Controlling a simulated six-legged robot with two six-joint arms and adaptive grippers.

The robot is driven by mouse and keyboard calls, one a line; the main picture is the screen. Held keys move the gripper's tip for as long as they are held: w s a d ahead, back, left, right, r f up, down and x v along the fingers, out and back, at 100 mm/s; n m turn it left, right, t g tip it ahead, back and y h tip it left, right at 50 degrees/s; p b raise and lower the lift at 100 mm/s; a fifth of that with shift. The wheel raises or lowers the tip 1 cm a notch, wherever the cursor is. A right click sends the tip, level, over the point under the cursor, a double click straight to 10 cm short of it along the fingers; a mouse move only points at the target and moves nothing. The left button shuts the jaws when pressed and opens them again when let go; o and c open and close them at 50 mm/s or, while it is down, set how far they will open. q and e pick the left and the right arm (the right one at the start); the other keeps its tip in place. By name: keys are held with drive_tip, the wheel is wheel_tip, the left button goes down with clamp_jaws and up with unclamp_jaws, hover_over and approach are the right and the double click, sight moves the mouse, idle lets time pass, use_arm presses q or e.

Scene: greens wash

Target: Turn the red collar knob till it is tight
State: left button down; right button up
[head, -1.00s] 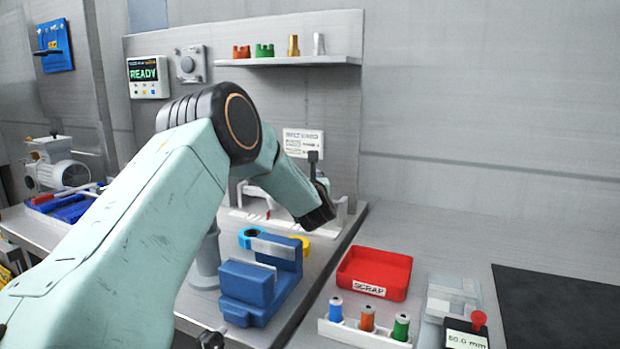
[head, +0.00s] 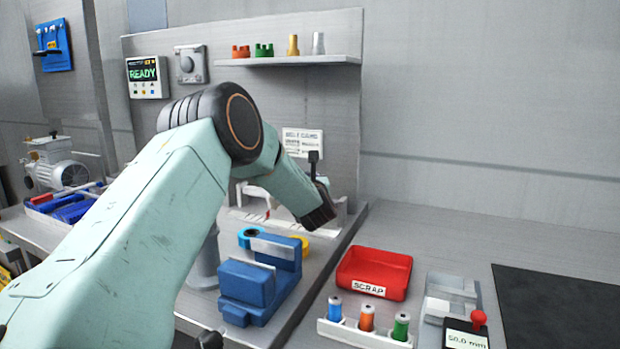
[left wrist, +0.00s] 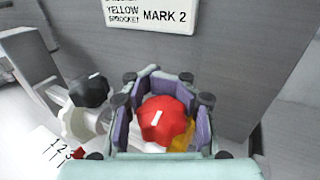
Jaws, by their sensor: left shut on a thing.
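The red collar knob (left wrist: 168,124) shows in the left wrist view as a lobed red cap with a white line on top. The line is slightly tilted from upright. My left gripper (left wrist: 160,112) is around the knob, with its purple-padded fingers shut on its sides. A bit of yellow shows beneath the knob. In the head view my left arm hangs over the fixture at the back of the bench; its fingers and the knob are hidden there. My right gripper is not in view.
A black knob (left wrist: 90,90) with a white mark stands left of the gripper, near a scale marked 1 2 3 (left wrist: 62,152). A blue block fixture (head: 260,283), a red scrap tray (head: 374,272) and a rack of spools (head: 365,335) stand nearer. A panel reads READY (head: 143,75).

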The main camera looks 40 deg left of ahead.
use_arm(q)
drive_tip(key=shift+s+a+f+n+g+y+b, duration=0.2)
drive_tip(key=shift+n+g+y+b, duration=0.5)
drive_tip(key=shift+g, duration=0.25)
drive_tip(key=shift+s+a+f+n+g+y+b, duration=0.1)
drive_tip(key=shift+s+f+n+g+y+b, duration=0.1)
drive_tip(key=shift+n+g+y+b, duration=0.65)
drive_tip(key=shift+s+a+r+n+g+y+b, duration=0.1)
drive_tip(key=shift+s+r+n+g+y+b, duration=0.1)
drive_tip(key=shift+n+g+y+b, duration=0.5)
drive_tip(key=shift+s+a+r+n+g+h+b, duration=0.15)
drive_tip(key=shift+n+g, duration=0.3)
drive_tip(key=shift+g, duration=0.65)
drive_tip(key=shift+s+d+f+n+g, duration=0.15)
drive_tip(key=shift+n+g, duration=0.15)
drive_tip(key=shift+g, duration=0.2)
drive_tip(key=shift+f, duration=0.1)
idle(3.1)
drive_tip(key=c, duration=1.1)
unclamp_jaws()
drive_tip(key=shift+r, duration=0.2)
drive_tip(key=shift+d, duration=0.1)
